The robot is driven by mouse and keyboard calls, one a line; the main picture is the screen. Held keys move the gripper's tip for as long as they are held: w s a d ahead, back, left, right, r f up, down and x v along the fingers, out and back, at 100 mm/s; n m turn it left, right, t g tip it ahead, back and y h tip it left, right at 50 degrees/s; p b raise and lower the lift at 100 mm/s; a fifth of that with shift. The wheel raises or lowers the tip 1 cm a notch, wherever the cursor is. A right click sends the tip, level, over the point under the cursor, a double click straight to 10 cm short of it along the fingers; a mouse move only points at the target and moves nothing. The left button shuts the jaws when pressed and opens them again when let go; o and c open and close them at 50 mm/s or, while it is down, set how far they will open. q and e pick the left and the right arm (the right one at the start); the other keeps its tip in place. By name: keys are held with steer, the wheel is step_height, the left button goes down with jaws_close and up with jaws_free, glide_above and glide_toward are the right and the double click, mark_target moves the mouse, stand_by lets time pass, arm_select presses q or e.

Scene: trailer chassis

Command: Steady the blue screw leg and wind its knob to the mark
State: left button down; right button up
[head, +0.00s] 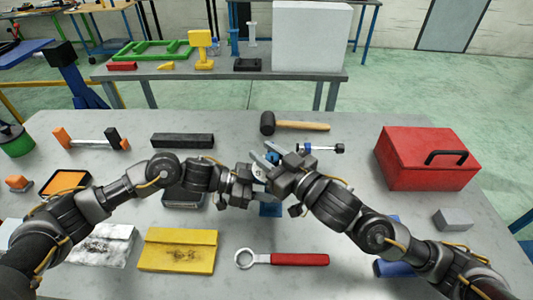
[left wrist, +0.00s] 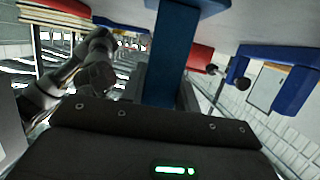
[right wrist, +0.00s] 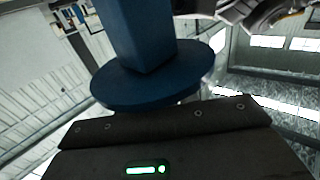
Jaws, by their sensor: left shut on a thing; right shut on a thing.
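The blue screw leg stands on the grey table between my two grippers, mostly hidden by them in the head view. Its blue base (head: 270,210) shows below the grippers. My left gripper (head: 259,186) is shut on the leg's square blue post (left wrist: 172,50), which shows between its fingers in the left wrist view. My right gripper (head: 268,161) is shut on the leg's round blue knob (right wrist: 152,85), with the blue post (right wrist: 140,35) beyond it in the right wrist view. The mark cannot be made out.
A black mallet (head: 268,123) and a blue-ended part (head: 320,147) lie behind the grippers. A red toolbox (head: 428,158) stands at right. A black bar (head: 182,140) lies back left.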

steer(key=o, duration=1)
steer(key=v, duration=1.2)
steer(key=shift+w, duration=0.1)
arm_select(q)
steer(key=c, duration=0.8)
jaws_free()
steer(key=shift+o, duration=0.2)
steer(key=shift+a, duration=0.1)
